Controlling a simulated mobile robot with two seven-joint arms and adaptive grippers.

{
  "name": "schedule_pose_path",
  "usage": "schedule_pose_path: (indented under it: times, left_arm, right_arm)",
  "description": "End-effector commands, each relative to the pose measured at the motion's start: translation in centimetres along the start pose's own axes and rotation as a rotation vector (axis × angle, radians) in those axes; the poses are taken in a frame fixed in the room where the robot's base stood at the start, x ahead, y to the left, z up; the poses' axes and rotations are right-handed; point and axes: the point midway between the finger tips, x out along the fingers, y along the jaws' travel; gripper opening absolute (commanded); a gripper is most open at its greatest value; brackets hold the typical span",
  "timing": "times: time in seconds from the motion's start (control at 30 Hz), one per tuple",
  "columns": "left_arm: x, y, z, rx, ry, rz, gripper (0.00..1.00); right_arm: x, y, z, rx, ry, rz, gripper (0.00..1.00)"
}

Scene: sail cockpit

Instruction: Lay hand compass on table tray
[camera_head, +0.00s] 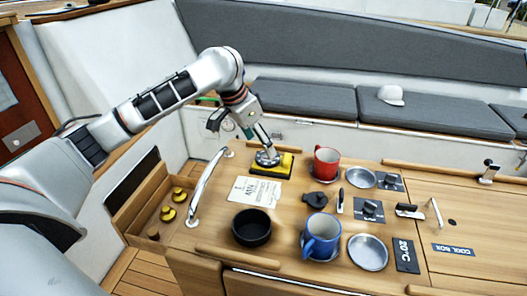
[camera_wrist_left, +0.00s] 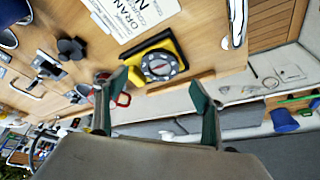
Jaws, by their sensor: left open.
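The hand compass (camera_head: 267,158) has a round grey dial and sits over a black and yellow square piece (camera_head: 285,166) near the table's back edge. In the left wrist view the compass dial (camera_wrist_left: 160,65) shows between my fingertips, with the black and yellow square around it. I cannot tell whether the yellow part belongs to the compass or is a separate tray. My left gripper (camera_head: 262,143) is open just above the compass, fingers pointing down. In the left wrist view my left gripper (camera_wrist_left: 158,82) shows its two green-grey fingers apart. My right gripper is not in view.
A printed card (camera_head: 254,191) lies in front of the compass. A red mug (camera_head: 326,163), black bowl (camera_head: 251,228), blue mug (camera_head: 321,238) and metal dishes (camera_head: 367,252) stand on the table. A curved rail (camera_head: 206,187) rises at left, beside an open wooden box (camera_head: 148,207).

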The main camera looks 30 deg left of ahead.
Motion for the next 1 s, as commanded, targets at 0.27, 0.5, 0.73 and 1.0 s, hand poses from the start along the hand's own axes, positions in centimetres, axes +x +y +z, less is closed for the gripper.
schedule_pose_path:
  times: [0.27,0.5,0.73,1.0]
  left_arm:
    - [-5.0,0.0,0.0,0.001,0.001,-0.001,0.69]
    - [-6.4,0.0,0.0,0.001,-0.001,-0.001,0.69]
    - [-6.5,0.0,0.0,0.001,-0.001,0.0,0.69]
    - [-6.4,0.0,0.0,0.001,-0.001,0.001,0.69]
  right_arm:
    - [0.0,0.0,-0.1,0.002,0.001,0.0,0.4]
    - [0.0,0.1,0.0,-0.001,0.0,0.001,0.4]
    - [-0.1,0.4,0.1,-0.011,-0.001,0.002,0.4]
    - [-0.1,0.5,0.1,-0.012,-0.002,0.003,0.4]
